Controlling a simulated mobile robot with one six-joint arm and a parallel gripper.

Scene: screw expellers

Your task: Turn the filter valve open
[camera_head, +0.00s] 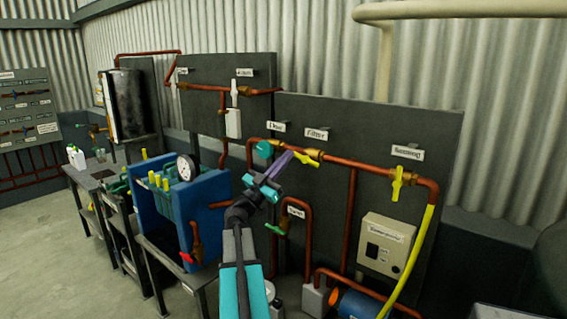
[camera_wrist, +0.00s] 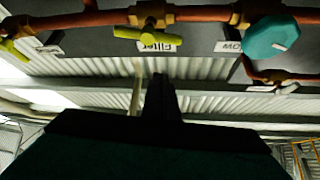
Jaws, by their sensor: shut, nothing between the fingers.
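The filter valve (camera_head: 306,157) has a yellow lever on a brass body. It sits on the copper pipe under the "Filter" label (camera_head: 316,134). In the wrist view the picture is upside down, and the yellow lever (camera_wrist: 150,35) lies nearly along the pipe at the top. My gripper (camera_head: 288,155) is shut and empty, its purple fingers pointing up and right, just left of the lever. In the wrist view its dark fingers (camera_wrist: 161,80) end a little below the lever, apart from it in the picture. I cannot tell the depth gap.
A teal round knob (camera_head: 264,149) is on the same pipe, left of the filter valve. Another yellow-levered valve (camera_head: 397,183) is to the right. A green-handled valve (camera_head: 275,229) is below. A blue press with a gauge (camera_head: 186,168) stands left.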

